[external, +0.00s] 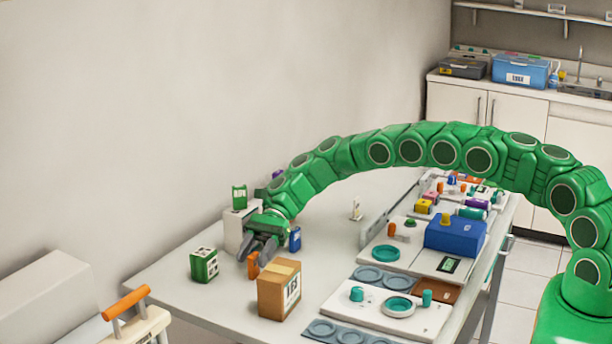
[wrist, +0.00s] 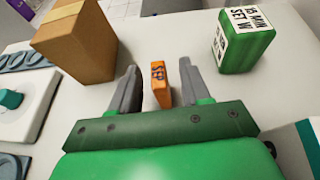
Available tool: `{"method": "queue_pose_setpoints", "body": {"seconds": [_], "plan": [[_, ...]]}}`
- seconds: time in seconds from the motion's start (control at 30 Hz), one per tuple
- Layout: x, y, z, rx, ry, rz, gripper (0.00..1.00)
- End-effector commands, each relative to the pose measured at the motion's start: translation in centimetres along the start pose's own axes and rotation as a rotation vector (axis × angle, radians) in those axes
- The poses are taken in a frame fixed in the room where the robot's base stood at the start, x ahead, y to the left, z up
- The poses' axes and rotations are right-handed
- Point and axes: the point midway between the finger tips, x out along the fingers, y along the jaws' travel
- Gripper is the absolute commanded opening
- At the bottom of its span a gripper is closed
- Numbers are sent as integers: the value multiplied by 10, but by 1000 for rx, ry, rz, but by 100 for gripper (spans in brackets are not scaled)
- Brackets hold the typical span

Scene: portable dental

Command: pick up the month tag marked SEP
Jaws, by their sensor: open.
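The orange month tag (wrist: 161,82) stands on the white table, with dark lettering that looks like SEP on its face in the wrist view. It also shows in the external view (external: 253,265). My gripper (wrist: 165,75) is open, with one grey finger on each side of the tag. Gaps show between the tag and both fingers in the wrist view. In the external view my gripper (external: 258,250) reaches down to the tag from above and behind, and its fingers partly cover the tag's surroundings.
A cardboard box (external: 279,290) stands close to the tag, with a green labelled block (external: 204,265) on its other side. A blue item (external: 295,239) stands behind my gripper, near a white block (external: 240,228) bearing a green item (external: 239,197). Trays and dental parts fill the table's right side.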

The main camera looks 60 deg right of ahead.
Motion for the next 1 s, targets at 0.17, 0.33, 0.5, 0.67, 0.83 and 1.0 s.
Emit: {"method": "queue_pose_setpoints", "body": {"seconds": [0.17, 0.33, 0.5, 0.67, 0.83, 1.0], "plan": [[24, 2, 0, 2, -1, 5, 47], [30, 2, 0, 2, 0, 3, 47], [30, 2, 0, 1, 0, 3, 41], [30, 2, 0, 1, 0, 2, 16], [29, 1, 0, 1, 0, 2, 0], [29, 1, 0, 1, 0, 2, 0]]}}
